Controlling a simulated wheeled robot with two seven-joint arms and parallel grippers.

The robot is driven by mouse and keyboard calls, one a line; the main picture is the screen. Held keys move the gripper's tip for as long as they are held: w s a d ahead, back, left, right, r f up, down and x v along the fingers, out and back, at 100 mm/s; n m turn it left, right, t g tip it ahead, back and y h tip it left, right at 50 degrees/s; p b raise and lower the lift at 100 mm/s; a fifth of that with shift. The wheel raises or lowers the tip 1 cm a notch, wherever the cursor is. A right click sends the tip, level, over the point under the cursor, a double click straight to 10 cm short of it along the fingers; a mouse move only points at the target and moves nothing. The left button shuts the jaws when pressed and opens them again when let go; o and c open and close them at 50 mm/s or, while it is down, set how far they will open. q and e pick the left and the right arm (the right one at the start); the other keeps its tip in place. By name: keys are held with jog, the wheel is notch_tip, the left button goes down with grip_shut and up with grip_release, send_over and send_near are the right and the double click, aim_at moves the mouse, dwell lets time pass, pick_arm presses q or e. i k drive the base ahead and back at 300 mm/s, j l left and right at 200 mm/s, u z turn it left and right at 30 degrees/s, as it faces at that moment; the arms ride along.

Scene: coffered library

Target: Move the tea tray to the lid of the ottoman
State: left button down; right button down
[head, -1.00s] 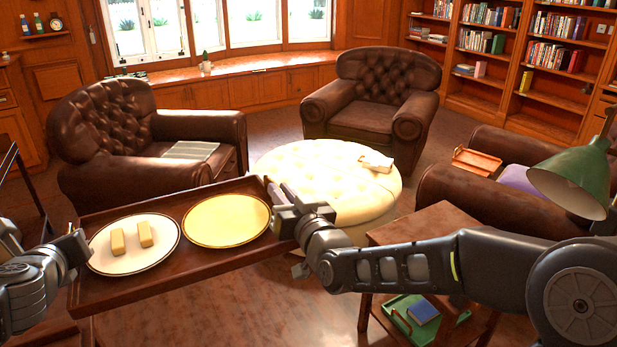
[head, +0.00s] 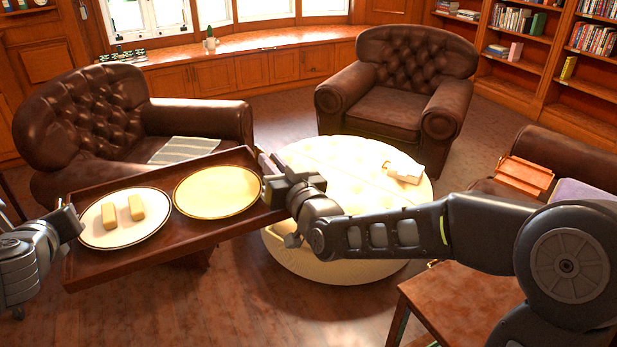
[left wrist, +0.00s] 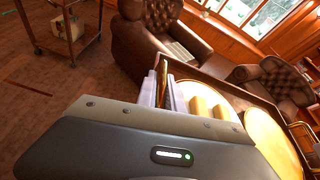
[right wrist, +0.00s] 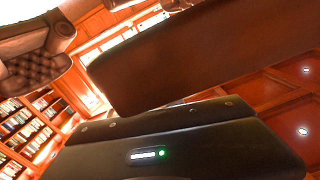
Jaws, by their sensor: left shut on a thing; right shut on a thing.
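The tea tray (head: 165,253) is dark wood and is held in the air between my two grippers, in front of the ottoman. A white plate with two pale yellow bars (head: 124,219) and a yellow plate (head: 217,191) lie on it. My left gripper (head: 70,222) is shut on the tray's left end; the tray also shows in the left wrist view (left wrist: 228,83). My right gripper (head: 270,180) is shut on the tray's right end, and the tray's dark underside fills much of the right wrist view (right wrist: 200,55). The round cream ottoman (head: 335,262) stands beyond, partly hidden by my right arm.
A small cream item (head: 404,170) lies on the ottoman's right part. Leather armchairs stand at the left (head: 90,125) and behind (head: 400,85). A wooden side table (head: 465,310) is at the lower right. Floor is clear below the tray.

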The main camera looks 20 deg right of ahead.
aim_at(329, 191)
jog(key=i+u, duration=0.2)
jog(key=i, duration=0.4)
jog(key=i+l+u, duration=0.2)
jog(key=i, duration=0.4)
jog(key=i+j+u, duration=0.1)
jog(key=i+u, duration=0.6)
jog(key=u, duration=0.15)
jog(key=i+u, duration=1.15)
jog(key=z, duration=4.65)
